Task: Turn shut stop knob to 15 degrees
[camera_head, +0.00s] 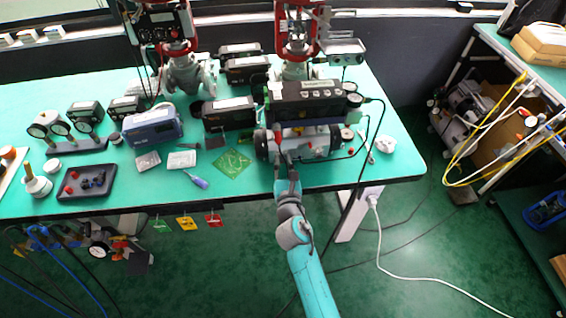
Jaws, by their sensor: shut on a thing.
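A black valve-positioner unit (312,104) stands near the right end of the green table, in front of a red valve actuator. Its lower front has a pale body with round parts at each side. My gripper (284,154) reaches up from the table's front edge to the left front of this unit. Its fingers are shut on a small part there, which I take to be the stop knob. A small red part (277,138) shows just above the fingertips. The fingers hide most of the held part, and its angle is too small to read.
The green table (232,190) holds a blue device (152,127), several black units, a black tray (87,183), gauges (50,126), a screwdriver (197,180) and a green board (232,163). Cables (372,140) hang at the table's right edge. A second cluttered bench stands right.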

